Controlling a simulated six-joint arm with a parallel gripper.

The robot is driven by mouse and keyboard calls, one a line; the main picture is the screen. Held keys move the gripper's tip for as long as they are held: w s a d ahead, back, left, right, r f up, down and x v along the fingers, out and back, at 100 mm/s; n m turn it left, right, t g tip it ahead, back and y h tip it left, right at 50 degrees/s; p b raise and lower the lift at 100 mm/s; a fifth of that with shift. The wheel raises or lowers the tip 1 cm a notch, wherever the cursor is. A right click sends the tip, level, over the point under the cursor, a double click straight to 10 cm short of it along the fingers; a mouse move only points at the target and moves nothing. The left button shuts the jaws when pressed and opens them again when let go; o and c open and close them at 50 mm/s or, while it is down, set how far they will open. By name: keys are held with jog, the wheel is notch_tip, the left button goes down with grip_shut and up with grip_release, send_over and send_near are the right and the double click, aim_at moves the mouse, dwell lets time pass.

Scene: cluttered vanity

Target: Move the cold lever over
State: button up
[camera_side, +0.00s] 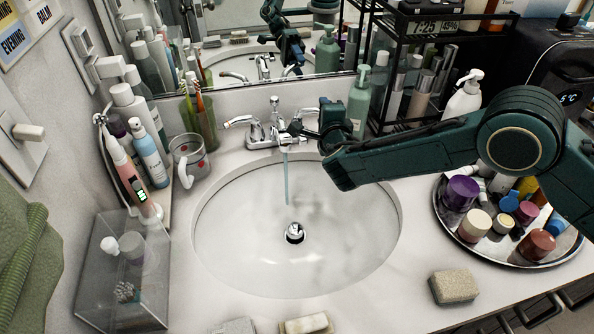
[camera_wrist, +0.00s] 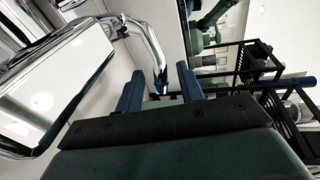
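A chrome faucet (camera_side: 270,124) stands behind the sink, with a thin stream of water (camera_side: 286,180) falling from its spout. Its left lever (camera_side: 238,122) points left. No hot or cold marking is readable. In the wrist view, my gripper (camera_wrist: 158,70) has its two blue fingers apart. A curved chrome lever (camera_wrist: 150,42) reaches down between the fingertips. I cannot tell whether either finger touches it.
The white sink basin (camera_side: 240,245) is open below. A green pump bottle (camera_side: 358,100) stands close behind my gripper. A mug (camera_side: 188,160) and toothbrush cup (camera_side: 200,120) stand left of the faucet. A round tray (camera_side: 470,245) of jars is at right, near a sponge (camera_side: 454,286).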

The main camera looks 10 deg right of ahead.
jog(key=shift+w+d, duration=0.1)
jog(key=shift+w, duration=0.35)
jog(key=shift+c, duration=0.2)
grip_shut()
jog(key=shift+s+a+m+h, duration=0.35)
jog(key=shift+m+h, duration=0.35)
jog(key=shift+h, duration=0.2)
jog(key=shift+o, duration=0.2)
grip_release()
jog(key=shift+d, duration=0.1)
